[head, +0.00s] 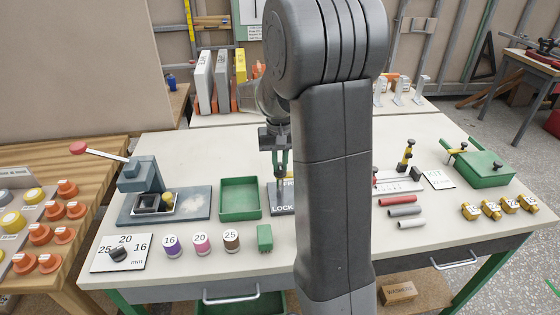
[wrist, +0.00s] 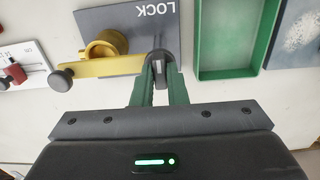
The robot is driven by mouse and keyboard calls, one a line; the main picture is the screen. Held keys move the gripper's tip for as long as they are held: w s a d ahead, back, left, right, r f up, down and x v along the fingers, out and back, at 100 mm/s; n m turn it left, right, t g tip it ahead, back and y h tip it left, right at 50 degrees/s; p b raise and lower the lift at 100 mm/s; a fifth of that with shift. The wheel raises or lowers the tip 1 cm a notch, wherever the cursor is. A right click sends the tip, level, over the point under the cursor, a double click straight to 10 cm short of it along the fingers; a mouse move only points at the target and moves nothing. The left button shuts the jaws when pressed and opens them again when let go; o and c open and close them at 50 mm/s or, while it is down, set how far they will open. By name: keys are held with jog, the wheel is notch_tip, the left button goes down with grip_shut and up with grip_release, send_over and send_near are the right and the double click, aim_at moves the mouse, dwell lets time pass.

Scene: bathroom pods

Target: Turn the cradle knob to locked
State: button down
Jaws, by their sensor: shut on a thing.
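The cradle plate is a dark grey board (wrist: 190,28) in the wrist view, with LOCK printed on it upside down. It also shows in the head view (head: 284,210), partly behind my arm. A small dark knob (wrist: 157,58) with a light mark stands at the plate's edge. My gripper (wrist: 157,72) has its green fingers closed on this knob. A yellow bar (wrist: 95,68) with a yellow round part lies beside the knob, across the plate's edge. In the head view my gripper (head: 281,168) points down over the plate; the knob is hard to make out there.
A green tray (head: 240,213) lies close beside the plate. A small green block (head: 265,238) and several numbered spools stand in front. A blue-grey press (head: 139,174) stands at left. Grey and red rods (head: 404,211) and a green box (head: 484,167) lie right of my arm.

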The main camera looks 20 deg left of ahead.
aim_at(280, 166)
jog(key=c, duration=1.4)
grip_release()
jog(key=shift+c, duration=0.2)
notch_tip(280, 166, up, 14)
jog(key=shift+f, duration=0.2)
notch_tip(280, 166, down, 14)
jog(key=shift+r, duration=0.1)
